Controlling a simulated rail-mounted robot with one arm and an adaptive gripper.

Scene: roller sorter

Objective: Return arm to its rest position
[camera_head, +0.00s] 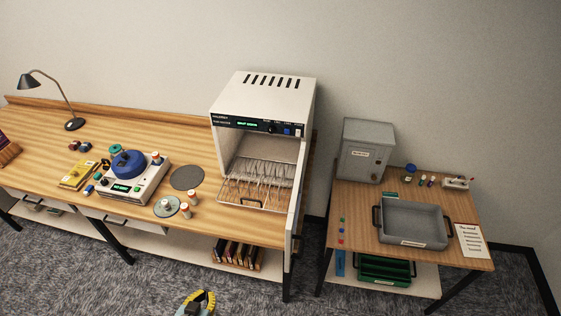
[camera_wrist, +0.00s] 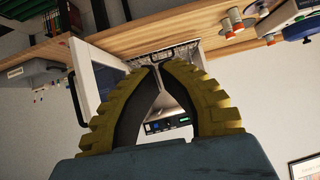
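My gripper (camera_head: 198,300) shows at the bottom edge of the head view, in front of the long bench and over the carpet. It is well apart from the bench. In the wrist view my gripper (camera_wrist: 157,66) has two yellow ribbed fingers with dark inner pads. The fingertips come together at the front and nothing shows held between them. The gap behind the tips is empty, and part of the white cabinet machine (camera_wrist: 168,124) shows through it. Most of my arm is out of view.
The long wooden bench (camera_head: 75,118) carries the open white machine (camera_head: 264,92) with a wire rack, a roller device (camera_head: 135,180), small bottles and a lamp (camera_head: 50,90). A side table (camera_head: 350,255) at right holds a grey tray (camera_head: 412,224) and metal box (camera_head: 366,150). Carpet in front is clear.

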